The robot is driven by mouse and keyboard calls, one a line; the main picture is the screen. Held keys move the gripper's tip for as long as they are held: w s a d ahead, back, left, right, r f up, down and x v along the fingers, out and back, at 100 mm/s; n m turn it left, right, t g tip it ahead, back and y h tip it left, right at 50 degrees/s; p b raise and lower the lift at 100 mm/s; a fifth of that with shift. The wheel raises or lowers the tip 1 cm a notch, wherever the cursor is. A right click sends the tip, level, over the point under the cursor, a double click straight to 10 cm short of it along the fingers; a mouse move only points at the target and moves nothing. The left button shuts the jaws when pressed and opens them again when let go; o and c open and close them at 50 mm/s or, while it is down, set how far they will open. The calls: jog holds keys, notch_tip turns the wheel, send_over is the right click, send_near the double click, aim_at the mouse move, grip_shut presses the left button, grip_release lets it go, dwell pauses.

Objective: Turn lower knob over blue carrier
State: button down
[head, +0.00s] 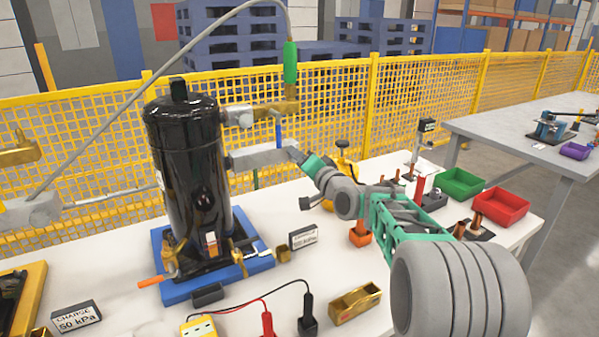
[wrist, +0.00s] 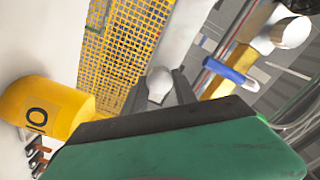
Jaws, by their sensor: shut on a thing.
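The blue carrier (head: 258,262) lies on the white table with a black compressor (head: 185,165) upright on it. A grey lower fitting (head: 258,156) sticks out from the compressor's right side, below an upper brass fitting (head: 283,107). My gripper (head: 294,151) reaches in from the right to the outer end of the lower fitting. In the wrist view my gripper's dark fingers (wrist: 162,90) are shut on a pale rounded knob (wrist: 160,78). The knob is mostly hidden in the head view.
A blue lever (head: 278,130) hangs just above my gripper. A green connector with a grey hose (head: 290,62) rises above it. A yellow cylinder (wrist: 40,108) stands to the left in the wrist view. A yellow mesh fence (head: 330,105) is behind.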

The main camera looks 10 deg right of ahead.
jog(key=shift+n+b, duration=3.5)
jog(key=shift+b, duration=0.45)
jog(key=c, duration=1)
grip_release()
